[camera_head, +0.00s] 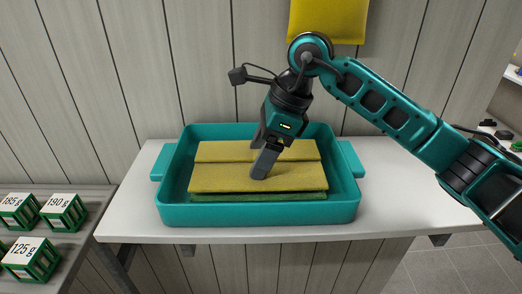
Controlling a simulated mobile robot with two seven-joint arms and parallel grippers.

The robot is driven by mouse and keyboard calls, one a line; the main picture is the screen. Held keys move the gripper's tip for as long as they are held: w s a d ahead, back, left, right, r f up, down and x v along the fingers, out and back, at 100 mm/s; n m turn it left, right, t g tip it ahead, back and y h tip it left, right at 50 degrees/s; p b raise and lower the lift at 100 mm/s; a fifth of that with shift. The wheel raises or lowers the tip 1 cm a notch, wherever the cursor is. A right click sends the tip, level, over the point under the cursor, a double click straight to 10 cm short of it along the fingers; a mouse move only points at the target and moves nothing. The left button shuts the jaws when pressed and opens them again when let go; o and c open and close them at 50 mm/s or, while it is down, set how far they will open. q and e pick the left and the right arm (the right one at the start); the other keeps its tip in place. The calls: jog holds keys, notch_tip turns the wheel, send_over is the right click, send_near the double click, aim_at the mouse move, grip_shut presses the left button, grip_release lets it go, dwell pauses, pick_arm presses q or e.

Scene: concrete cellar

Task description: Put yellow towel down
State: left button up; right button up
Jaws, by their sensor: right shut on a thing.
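A folded yellow towel (228,180) lies in the teal tray (260,214), on top of a green towel (258,197). Another yellow towel (222,151) lies behind it in the tray. My right gripper (263,166) points down into the tray and is shut on the front yellow towel, near its middle. The fingertips overlap the towel's back part, so the exact grip is partly hidden. My left gripper is not in view.
The tray stands on a white shelf (420,205) against a panelled wall. Green crates with weight labels (64,212) stand on a grey surface at the left. A yellow thing (335,20) hangs on the wall above. Small dark items (497,133) lie at the right.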

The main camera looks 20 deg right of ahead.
jog(key=shift+f, duration=0.15)
jog(key=o, duration=1.1)
jog(key=v, duration=1.2)
